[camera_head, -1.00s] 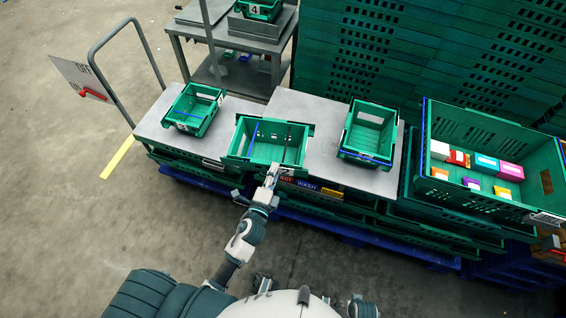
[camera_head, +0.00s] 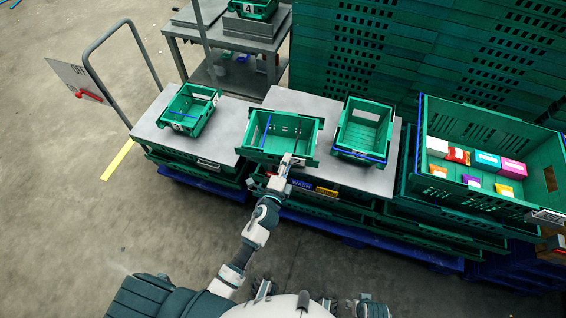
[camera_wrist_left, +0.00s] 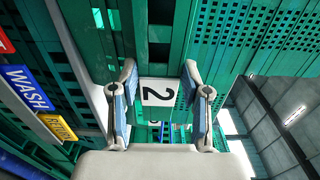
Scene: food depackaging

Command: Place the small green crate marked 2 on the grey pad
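The small green crate marked 2 (camera_head: 283,151) is at the middle of the head view, at the left part of a grey top (camera_head: 340,174). Its white label 2 shows in the left wrist view (camera_wrist_left: 157,92), between the two fingers. My left gripper (camera_head: 286,162) is at the crate's near wall. Its fingers (camera_wrist_left: 158,85) stand partly apart on both sides of the label part and appear closed on the crate. Whether the crate's bottom touches the top is hidden. My right gripper is not in view.
Another small green crate (camera_head: 190,125) stands on the left grey top (camera_head: 227,133). A third crate (camera_head: 362,152) stands close on the right. A large green crate (camera_head: 490,195) with several coloured boxes is farther right. Blue WASH and yellow signs (camera_head: 327,191) sit below the front edge.

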